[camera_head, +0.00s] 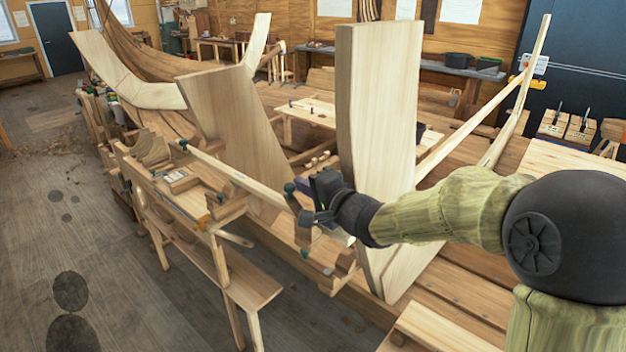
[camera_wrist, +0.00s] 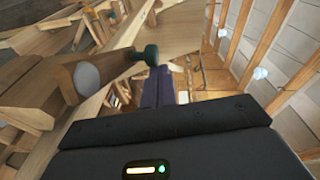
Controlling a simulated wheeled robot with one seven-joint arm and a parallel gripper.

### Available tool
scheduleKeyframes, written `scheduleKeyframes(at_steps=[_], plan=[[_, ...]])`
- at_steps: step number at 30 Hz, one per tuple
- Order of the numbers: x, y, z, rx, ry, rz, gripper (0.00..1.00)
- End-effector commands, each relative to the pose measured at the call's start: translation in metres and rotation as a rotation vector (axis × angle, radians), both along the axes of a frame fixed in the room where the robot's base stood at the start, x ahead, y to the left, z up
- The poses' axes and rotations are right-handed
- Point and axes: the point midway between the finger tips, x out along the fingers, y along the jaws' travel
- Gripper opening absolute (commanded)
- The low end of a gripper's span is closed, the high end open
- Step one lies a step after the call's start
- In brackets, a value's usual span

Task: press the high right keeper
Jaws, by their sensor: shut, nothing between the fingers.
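Green knobs, which look like the keepers, sit on the wooden hull frame. The upper right one (camera_head: 289,187) is at the right end of a long slanted batten, and a green knob also shows in the wrist view (camera_wrist: 147,54). Another is at the batten's upper left (camera_head: 183,143), and one is lower right (camera_head: 304,253).
A tall upright plank (camera_head: 378,95) stands right behind my gripper. A wide leaning board (camera_head: 228,120) is further left. A pale round knob (camera_wrist: 86,77) is left of the fingers in the wrist view. A wooden bench (camera_head: 250,285) runs below; open floor (camera_head: 110,250) lies left.

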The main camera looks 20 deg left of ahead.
Motion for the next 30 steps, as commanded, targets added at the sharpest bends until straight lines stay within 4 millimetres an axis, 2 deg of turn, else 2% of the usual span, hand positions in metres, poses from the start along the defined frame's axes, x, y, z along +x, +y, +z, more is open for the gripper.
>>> scheduleKeyframes(at_steps=[11, 30], plan=[[-0.0041, 0.0072, 0.0003, -0.001, 0.0, 0.03, 0.0], [-0.0049, 0.0086, -0.0001, -0.001, 0.0, 0.036, 0.0]])
